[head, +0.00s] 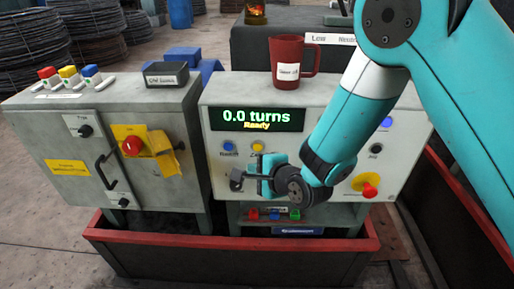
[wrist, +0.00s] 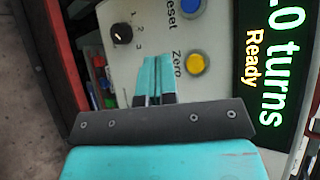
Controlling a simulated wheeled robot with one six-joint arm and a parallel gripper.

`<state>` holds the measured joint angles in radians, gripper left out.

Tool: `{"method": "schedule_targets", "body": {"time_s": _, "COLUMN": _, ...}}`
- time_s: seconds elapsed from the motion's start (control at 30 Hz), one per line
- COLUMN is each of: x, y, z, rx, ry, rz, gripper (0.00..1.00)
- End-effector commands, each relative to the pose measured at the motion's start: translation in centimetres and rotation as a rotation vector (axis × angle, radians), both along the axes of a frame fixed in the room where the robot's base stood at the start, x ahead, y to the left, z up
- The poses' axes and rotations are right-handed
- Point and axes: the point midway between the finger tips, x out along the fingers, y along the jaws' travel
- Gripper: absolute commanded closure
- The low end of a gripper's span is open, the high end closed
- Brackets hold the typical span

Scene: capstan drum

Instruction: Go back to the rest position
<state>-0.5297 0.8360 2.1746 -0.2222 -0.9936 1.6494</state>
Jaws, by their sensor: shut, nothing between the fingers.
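My gripper (head: 252,182) is in front of the lower left part of the grey control panel (head: 320,99) in the head view. In the wrist view my gripper (wrist: 154,98) points at the panel with its two teal fingers together and nothing between them. A yellow button (wrist: 196,65) labelled Zero and a blue button (wrist: 190,7) labelled Reset lie beyond the fingertips. A black knob (wrist: 122,34) with numbers is to their left. The display (head: 256,119) reads "0.0 turns" and "Ready". I cannot tell whether the fingers touch the panel.
A red mug (head: 289,63) stands on top of the panel. A red-rimmed trough (head: 150,240) runs along the front. A red knob on a yellow plate (head: 369,190) is right of my wrist.

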Motion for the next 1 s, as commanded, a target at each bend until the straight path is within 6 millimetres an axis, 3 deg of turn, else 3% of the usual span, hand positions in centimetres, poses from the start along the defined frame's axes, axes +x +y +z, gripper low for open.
{"method": "schedule_targets", "body": {"time_s": 0.33, "x": 0.0, "y": -0.2, "z": 0.6, "rx": -0.023, "ry": -0.003, "rz": 0.014, "gripper": 1.00}}
{"method": "schedule_targets", "body": {"time_s": 0.53, "x": -1.9, "y": -1.9, "z": 5.7, "rx": -0.271, "ry": -0.021, "rz": 0.197, "gripper": 1.00}}
{"method": "schedule_targets", "body": {"time_s": 0.67, "x": -5.7, "y": -4.4, "z": 10.0, "rx": -0.507, "ry": -0.050, "rz": 0.448, "gripper": 1.00}}
{"method": "schedule_targets", "body": {"time_s": 0.8, "x": -11.6, "y": -7.6, "z": 14.0, "rx": -0.727, "ry": -0.112, "rz": 0.774, "gripper": 1.00}}
{"method": "schedule_targets", "body": {"time_s": 1.0, "x": -20.5, "y": -12.2, "z": 17.4, "rx": -0.936, "ry": -0.225, "rz": 1.236, "gripper": 1.00}}
